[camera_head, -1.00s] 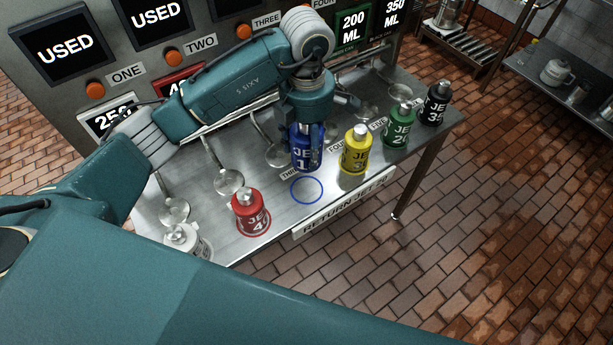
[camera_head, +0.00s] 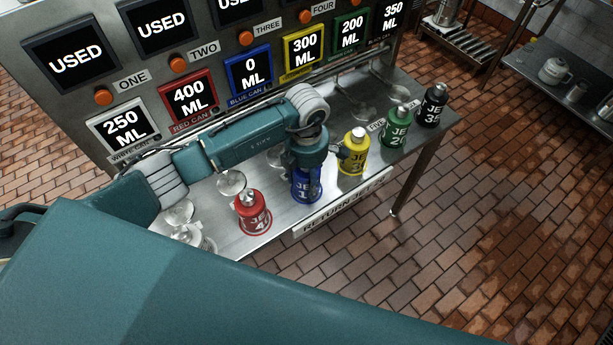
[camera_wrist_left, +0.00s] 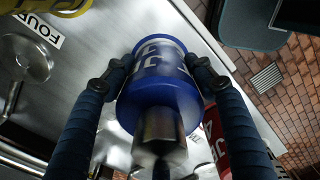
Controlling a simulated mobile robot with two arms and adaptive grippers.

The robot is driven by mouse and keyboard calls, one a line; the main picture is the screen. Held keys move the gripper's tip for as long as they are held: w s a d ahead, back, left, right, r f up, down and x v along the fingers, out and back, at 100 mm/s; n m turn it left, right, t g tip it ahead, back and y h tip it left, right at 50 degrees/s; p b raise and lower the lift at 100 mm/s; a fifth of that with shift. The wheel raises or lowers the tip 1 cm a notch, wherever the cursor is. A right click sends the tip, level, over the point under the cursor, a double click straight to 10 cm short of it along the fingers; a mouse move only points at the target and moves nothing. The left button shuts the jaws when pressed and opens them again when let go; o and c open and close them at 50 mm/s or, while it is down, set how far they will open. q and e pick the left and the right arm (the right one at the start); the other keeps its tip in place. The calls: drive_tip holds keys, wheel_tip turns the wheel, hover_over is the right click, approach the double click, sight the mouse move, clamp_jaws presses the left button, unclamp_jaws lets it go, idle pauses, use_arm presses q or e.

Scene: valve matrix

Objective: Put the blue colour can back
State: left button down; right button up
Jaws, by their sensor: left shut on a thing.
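The blue can (camera_head: 306,188) is in my left gripper (camera_head: 308,172), over the front part of the steel table, between the red can (camera_head: 253,212) and the yellow can (camera_head: 354,152). In the left wrist view, the two fingers of my left gripper (camera_wrist_left: 158,75) are shut around the sides of the blue can (camera_wrist_left: 155,92), with its metal cap towards the camera. The blue ring on the table is hidden under or behind the can. I cannot tell whether the can touches the table. My right gripper is not in view.
The green can (camera_head: 397,127) and black can (camera_head: 432,105) stand further right along the table (camera_head: 222,238). A white can (camera_head: 190,236) is at the left, partly covered. The panel behind has screens, orange buttons and a blue "0 ML" display (camera_head: 249,76).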

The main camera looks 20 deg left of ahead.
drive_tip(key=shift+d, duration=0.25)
use_arm(q)
drive_tip(key=shift+f, duration=0.15)
drive_tip(key=c, duration=0.7)
unclamp_jaws()
drive_tip(key=shift+o, duration=0.2)
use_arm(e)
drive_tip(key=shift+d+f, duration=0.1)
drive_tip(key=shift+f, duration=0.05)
use_arm(q)
drive_tip(key=shift+r, duration=0.3)
drive_tip(key=shift+r+b, duration=0.3)
drive_tip(key=shift+r, duration=0.05)
wheel_tip(320, 180, up, 10)
drive_tip(key=b, duration=0.3)
drive_tip(key=shift+f, duration=0.2)
drive_tip(key=shift+r, duration=0.75)
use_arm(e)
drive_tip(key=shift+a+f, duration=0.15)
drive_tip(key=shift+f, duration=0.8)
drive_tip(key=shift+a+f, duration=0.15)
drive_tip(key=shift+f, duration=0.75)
